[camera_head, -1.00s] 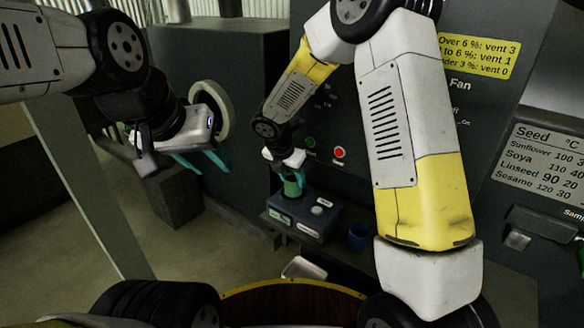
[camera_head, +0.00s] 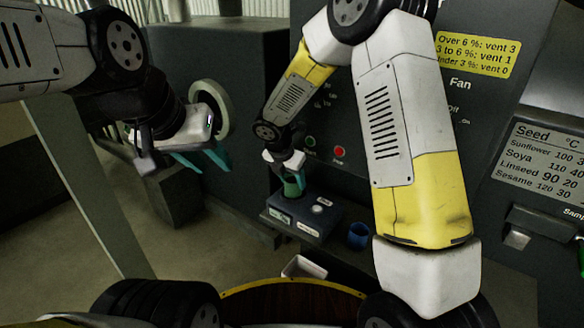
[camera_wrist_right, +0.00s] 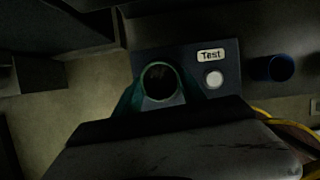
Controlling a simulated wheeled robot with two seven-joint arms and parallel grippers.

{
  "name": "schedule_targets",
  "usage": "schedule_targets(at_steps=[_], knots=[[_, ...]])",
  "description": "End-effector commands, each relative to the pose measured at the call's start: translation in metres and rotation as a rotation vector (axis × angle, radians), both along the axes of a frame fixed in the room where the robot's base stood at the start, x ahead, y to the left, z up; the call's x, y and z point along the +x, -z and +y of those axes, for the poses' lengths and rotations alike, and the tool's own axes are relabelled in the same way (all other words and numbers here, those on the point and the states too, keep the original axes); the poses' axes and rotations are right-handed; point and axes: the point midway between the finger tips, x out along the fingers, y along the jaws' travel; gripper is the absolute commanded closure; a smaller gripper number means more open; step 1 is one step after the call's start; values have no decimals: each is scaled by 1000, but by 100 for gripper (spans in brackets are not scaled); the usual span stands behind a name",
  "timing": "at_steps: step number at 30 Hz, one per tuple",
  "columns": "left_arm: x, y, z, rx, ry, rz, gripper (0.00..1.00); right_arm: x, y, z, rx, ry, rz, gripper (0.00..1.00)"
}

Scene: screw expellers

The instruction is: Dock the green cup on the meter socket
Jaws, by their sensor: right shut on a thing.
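The green cup (camera_head: 291,188) is between the teal fingers of my right gripper (camera_head: 289,173), at the left part of the meter (camera_head: 325,207). In the right wrist view the cup's dark round mouth (camera_wrist_right: 160,82) faces up between the fingers (camera_wrist_right: 153,98). The meter (camera_wrist_right: 233,62) shows there with a "Test" label and a round white button. The cup and fingers hide the socket, so I cannot tell whether the cup is seated in it. My left gripper (camera_head: 203,158) is open and empty near a pale round ring on the dark machine.
A blue cup (camera_head: 358,236) stands right of the meter; it also shows in the right wrist view (camera_wrist_right: 273,68). A red button (camera_head: 339,151) and a green one are on the panel behind. A small white tray (camera_head: 303,268) lies in front. A yellow cable runs near the right gripper.

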Motion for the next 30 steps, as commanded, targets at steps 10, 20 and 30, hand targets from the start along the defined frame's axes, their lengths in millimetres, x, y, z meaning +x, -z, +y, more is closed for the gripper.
schedule_targets(at_steps=[10,20,30], knots=[[0,0,0,0,0,0,64,0,3,0,0,-1,0,43],[0,0,0,0,0,0,64,-3,-5,2,2,-1,-1,43],[0,0,0,0,0,0,64,-11,-31,8,1,-1,-2,43]])
